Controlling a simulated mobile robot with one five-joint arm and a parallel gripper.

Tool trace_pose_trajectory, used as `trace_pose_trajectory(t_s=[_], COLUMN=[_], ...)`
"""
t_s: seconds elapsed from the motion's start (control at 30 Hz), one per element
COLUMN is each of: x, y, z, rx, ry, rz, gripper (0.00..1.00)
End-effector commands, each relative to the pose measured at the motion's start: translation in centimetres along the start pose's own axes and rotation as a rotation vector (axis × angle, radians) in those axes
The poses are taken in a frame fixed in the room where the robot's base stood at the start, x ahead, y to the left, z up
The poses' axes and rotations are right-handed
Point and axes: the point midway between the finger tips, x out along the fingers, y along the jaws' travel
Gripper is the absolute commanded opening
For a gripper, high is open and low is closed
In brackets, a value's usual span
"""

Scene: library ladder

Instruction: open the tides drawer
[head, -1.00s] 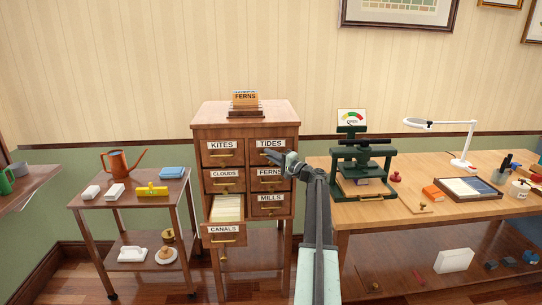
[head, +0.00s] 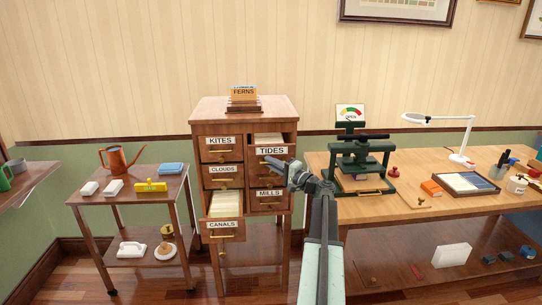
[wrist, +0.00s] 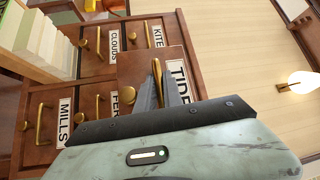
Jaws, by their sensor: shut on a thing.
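The TIDES drawer (head: 271,151) is at the top right of the wooden cabinet (head: 243,108). It stands pulled out, with pale cards (head: 268,138) showing behind its front. My gripper (head: 278,164) is at its front. In the wrist view, my fingers (wrist: 158,92) are shut on the brass handle (wrist: 157,70) of the drawer, beside the partly covered TIDES label (wrist: 182,85). The FERNS drawer (wrist: 104,105) below it is largely hidden in the head view.
The CANALS drawer (head: 222,228) at the lower left also stands out, with cards inside. KITES, CLOUDS and MILLS drawers look shut. A desk (head: 430,208) with a green press (head: 361,160) is close on the right; a trolley (head: 130,195) stands left.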

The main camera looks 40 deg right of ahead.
Motion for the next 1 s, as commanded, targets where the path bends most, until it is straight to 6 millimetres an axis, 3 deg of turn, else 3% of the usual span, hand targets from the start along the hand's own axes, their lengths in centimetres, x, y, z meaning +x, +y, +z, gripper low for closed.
trace_pose_trajectory(t_s=[0.1, 0.33, 0.53, 0.9, 0.93, 0.97, 1.0], x=[-2.4, -5.3, -6.2, -6.3, -6.3, -6.3, -6.3], y=[-0.7, -1.4, -1.7, -1.8, -1.8, -1.8, -1.8], z=[2.6, 5.4, 6.4, 6.5, 6.5, 6.5, 6.5], rx=[-0.001, -0.001, -0.001, -0.001, -0.001, -0.001, -0.001], ry=[0.0, -0.001, -0.002, -0.003, -0.003, -0.003, -0.003], rz=[0.002, 0.001, 0.001, 0.001, 0.001, 0.001, 0.001], gripper=[0.0, 0.0, 0.0, 0.0, 0.14, 0.2, 0.2])
